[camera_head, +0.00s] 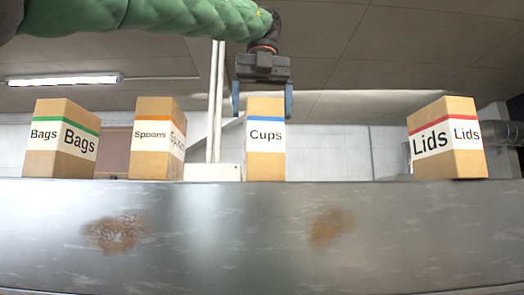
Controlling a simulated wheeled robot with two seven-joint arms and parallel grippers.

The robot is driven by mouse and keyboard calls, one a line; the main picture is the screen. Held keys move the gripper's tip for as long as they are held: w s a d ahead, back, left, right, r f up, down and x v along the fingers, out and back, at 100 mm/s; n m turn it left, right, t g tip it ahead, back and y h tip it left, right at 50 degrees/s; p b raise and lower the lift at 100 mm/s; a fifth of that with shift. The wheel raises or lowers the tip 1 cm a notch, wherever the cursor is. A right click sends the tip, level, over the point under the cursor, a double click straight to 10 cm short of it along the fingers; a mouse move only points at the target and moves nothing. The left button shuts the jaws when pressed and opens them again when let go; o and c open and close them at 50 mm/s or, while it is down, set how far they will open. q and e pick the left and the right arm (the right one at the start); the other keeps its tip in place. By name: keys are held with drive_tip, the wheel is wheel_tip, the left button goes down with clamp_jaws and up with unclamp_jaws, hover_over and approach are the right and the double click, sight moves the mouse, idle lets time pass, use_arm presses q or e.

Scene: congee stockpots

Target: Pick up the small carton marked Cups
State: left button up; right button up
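The small carton marked Cups (266,164) is brown with a white label and a blue stripe. It stands upright on the metal shelf, between the Spoons and Lids cartons. My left gripper (262,108) hangs from the green-sleeved arm that comes in from the upper left. Its two blue-grey fingers point down and are spread apart, one to each side of the carton's top. I cannot tell whether the fingers touch the carton or how deep they are relative to it. My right gripper is not in view.
On the same metal shelf (220,235) stand a Bags carton (62,110) with a green stripe, a Spoons carton (153,162) with an orange stripe and a Lids carton (440,165) with a red stripe. There is a wide gap between Cups and Lids.

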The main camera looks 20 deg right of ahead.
sight(262, 123)
use_arm(q)
drive_tip(key=shift+s+f+p, duration=0.25)
drive_tip(key=shift+f+p, duration=0.25)
drive_tip(key=shift+f, duration=0.1)
wheel_tip(262, 123, down, 3)
drive_tip(key=shift+a+p, duration=0.1)
drive_tip(key=shift+p, duration=0.35)
drive_tip(key=c, duration=1.2)
drive_tip(key=shift+c, duration=0.2)
